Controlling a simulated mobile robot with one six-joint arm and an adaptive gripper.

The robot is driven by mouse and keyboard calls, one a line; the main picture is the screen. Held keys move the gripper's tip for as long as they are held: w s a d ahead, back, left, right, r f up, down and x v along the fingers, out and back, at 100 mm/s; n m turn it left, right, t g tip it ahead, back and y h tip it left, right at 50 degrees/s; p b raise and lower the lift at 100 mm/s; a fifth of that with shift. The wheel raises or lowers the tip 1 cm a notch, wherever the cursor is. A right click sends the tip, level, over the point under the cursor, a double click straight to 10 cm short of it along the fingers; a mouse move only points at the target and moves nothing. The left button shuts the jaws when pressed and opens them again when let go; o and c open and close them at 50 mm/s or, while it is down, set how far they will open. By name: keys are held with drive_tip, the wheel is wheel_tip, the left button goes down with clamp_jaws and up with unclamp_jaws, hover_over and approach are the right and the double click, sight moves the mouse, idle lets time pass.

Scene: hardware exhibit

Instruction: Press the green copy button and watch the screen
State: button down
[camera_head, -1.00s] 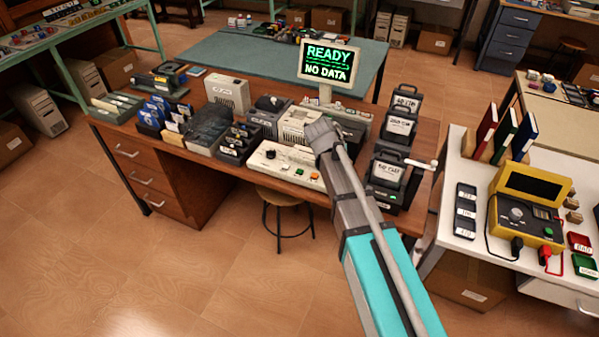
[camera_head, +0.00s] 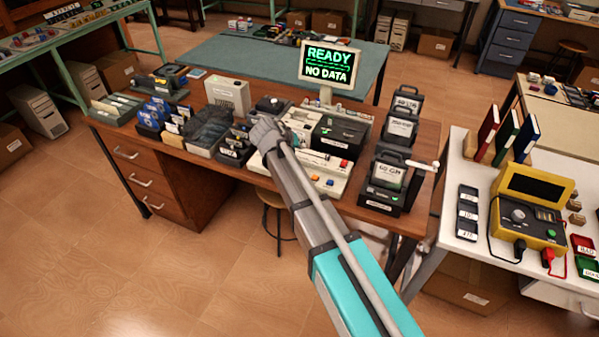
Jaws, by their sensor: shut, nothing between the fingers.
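The screen (camera_head: 328,65) stands upright at the back of the wooden desk and reads READY in green and NO DATA in white. The cream console (camera_head: 338,184) lies at the desk's front edge. My gripper (camera_head: 263,130) is shut and empty, in front of the console's left part in the picture. My arm hides that part. I cannot tell how far the fingertips are above it, or whether they touch anything.
Card bins (camera_head: 236,146) stand left of my gripper, and a beige box (camera_head: 228,92) is behind them. Black labelled cartridges (camera_head: 385,172) stand in a rack on the right. A white table (camera_head: 463,248) with a yellow meter (camera_head: 535,205) is further right. A stool is under the desk.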

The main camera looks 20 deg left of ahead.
drive_tip(key=shift+f, duration=0.15)
wheel_tip(320, 180, down, 8)
drive_tip(key=b, duration=0.8)
drive_tip(key=shift+f+b, duration=0.25)
drive_tip(key=shift+b, duration=0.1)
drive_tip(key=shift+f+b, duration=0.8)
drive_tip(key=shift+b, duration=0.05)
idle(2.1)
drive_tip(key=shift+r, duration=0.1)
drive_tip(key=shift+r+p, duration=0.7)
drive_tip(key=shift+p, duration=0.15)
drive_tip(key=shift+r, duration=0.15)
drive_tip(key=shift+r+p, duration=2.4)
drive_tip(key=shift+p, duration=0.15)
drive_tip(key=shift+d, duration=0.1)
